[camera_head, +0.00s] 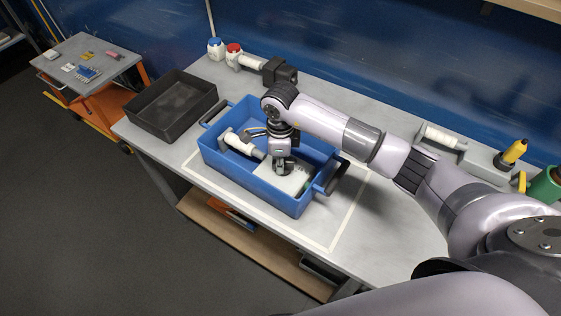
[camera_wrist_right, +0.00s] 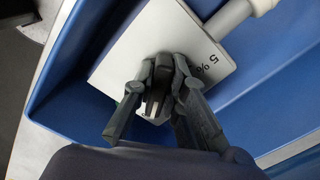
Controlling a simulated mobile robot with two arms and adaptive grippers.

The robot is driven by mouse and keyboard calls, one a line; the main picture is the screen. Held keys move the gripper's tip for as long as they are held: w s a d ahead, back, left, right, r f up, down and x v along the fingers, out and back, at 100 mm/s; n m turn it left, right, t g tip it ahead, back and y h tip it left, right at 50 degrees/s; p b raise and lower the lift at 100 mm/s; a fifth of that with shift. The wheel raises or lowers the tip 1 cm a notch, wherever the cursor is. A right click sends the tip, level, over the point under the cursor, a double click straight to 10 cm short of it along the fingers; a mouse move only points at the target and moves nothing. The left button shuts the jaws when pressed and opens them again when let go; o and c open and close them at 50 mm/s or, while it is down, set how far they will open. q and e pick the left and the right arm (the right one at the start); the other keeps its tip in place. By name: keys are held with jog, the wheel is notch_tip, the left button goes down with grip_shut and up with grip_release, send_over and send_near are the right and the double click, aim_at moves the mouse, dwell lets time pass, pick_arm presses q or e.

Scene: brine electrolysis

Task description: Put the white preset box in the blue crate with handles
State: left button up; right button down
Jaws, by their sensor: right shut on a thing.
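The white preset box (camera_head: 296,181) is inside the blue crate with handles (camera_head: 240,178), in its right part. In the right wrist view the white box (camera_wrist_right: 140,50) shows a flat face marked "5 %", tilted in the picture, with blue crate walls (camera_wrist_right: 262,128) around it. My right gripper (camera_head: 283,167) reaches down into the crate and is shut on the white box. Its dark fingers (camera_wrist_right: 160,98) cover part of the box in the wrist view. Whether the box touches the crate floor I cannot tell. My left gripper is not in view.
A white cylindrical part (camera_head: 240,143) lies in the crate's left part. A black open tray (camera_head: 172,105) stands left of the crate on the grey table (camera_head: 385,215). A yellow-handled tool (camera_head: 513,152) is at right.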

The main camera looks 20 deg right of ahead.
jog(key=c, duration=2.1)
grip_release()
jog(key=shift+f, duration=0.15)
jog(key=o, duration=0.5)
jog(key=shift+r, duration=0.3)
jog(key=shift+w+r, duration=0.1)
jog(key=shift+r, duration=0.25)
notch_tip(320, 180, up, 11)
jog(key=b, duration=0.3)
